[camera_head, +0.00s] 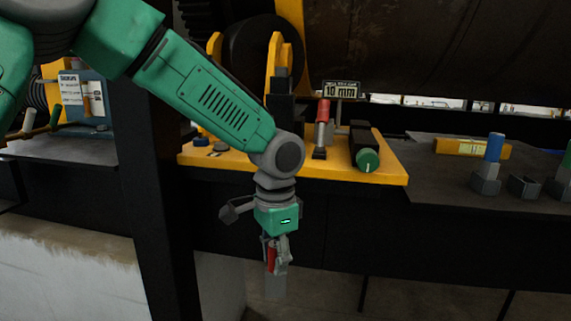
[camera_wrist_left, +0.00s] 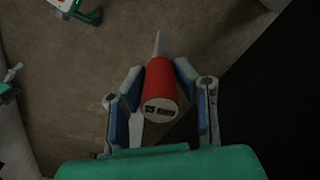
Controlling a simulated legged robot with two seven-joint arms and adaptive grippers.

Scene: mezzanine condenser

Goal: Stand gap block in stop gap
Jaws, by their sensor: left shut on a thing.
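My left gripper (camera_head: 276,250) hangs in front of and below the yellow plate (camera_head: 385,176). It is shut on a red-handled gap block, whose grey block part (camera_head: 275,288) points down. In the left wrist view the red handle (camera_wrist_left: 160,82) sits between the fingers, with small label text I cannot read fully and a pale metal part beyond. On the plate, a red-capped metal post (camera_head: 322,125) stands left of a dark cylinder with a green knob (camera_head: 368,159). A sign (camera_head: 342,90) behind reads 10 mm. I cannot make out the stop gap clearly. My right gripper is not in view.
At right, a blue-handled block (camera_head: 493,148) stands in a grey holder beside an empty-looking holder (camera_head: 523,186) on a dark shelf. A yellow box (camera_head: 450,146) lies behind. A dark upright post (camera_head: 150,190) stands left of my arm. A large brown drum fills the back.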

